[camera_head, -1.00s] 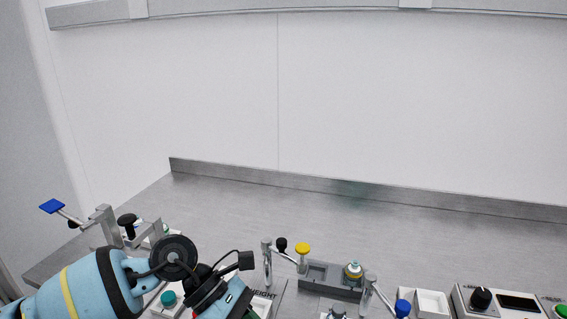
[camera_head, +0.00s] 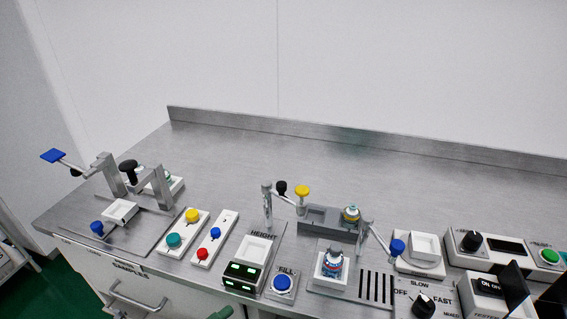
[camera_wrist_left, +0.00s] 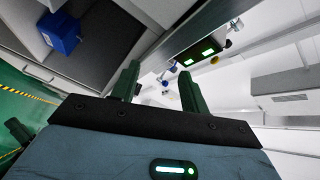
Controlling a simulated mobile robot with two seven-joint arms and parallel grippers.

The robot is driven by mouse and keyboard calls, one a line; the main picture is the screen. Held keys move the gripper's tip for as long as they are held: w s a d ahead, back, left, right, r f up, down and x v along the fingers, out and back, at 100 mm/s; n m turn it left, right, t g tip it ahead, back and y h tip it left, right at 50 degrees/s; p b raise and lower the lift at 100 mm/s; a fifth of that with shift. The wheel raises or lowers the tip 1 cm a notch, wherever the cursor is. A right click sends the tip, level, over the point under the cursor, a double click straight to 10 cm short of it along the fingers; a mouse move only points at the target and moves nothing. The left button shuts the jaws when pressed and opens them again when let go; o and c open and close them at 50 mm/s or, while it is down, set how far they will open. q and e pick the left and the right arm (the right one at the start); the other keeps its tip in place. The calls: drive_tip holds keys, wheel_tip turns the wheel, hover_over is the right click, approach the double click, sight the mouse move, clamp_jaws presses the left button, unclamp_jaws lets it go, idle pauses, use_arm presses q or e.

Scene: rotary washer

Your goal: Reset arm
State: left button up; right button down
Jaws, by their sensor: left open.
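My left gripper (camera_wrist_left: 159,72) shows in the left wrist view. Its two dark green fingers stand apart, with nothing between them. The fingers point toward a blurred background with a station showing green displays (camera_wrist_left: 199,52).
The steel bench (camera_head: 330,160) is clear toward the back wall. Along its front are a height station (camera_head: 255,250), a bottle (camera_head: 332,262), button boxes (camera_head: 183,232), a clamp stand (camera_head: 112,175) and a mixer (camera_head: 420,300). A blue box (camera_wrist_left: 62,33) shows too.

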use_arm(q)
drive_tip(key=s+a+f+n+y, duration=0.8)
drive_tip(key=s+a+f+n, duration=0.25)
drive_tip(key=f, duration=0.25)
drive_tip(key=s+a+f+n+g+y, duration=0.25)
drive_tip(key=s+a, duration=0.25)
drive_tip(key=s, duration=0.3)
drive_tip(key=s+a+f+n+g+y, duration=0.1)
drive_tip(key=s+a+f+n+g, duration=0.3)
drive_tip(key=s, duration=0.3)
drive_tip(key=d+n+t, duration=0.2)
drive_tip(key=d+n, duration=0.2)
drive_tip(key=d, duration=0.7)
drive_tip(key=w+r+t+p, duration=0.1)
drive_tip(key=w+r+p, duration=0.3)
drive_tip(key=r, duration=0.1)
drive_tip(key=shift+w+a+r, duration=0.15)
drive_tip(key=shift+a+r, duration=0.1)
use_arm(e)
drive_tip(key=w+r+t, duration=0.1)
drive_tip(key=w+r, duration=0.3)
drive_tip(key=r, duration=0.1)
drive_tip(key=shift+d+r, duration=0.3)
drive_tip(key=shift+d, duration=0.05)
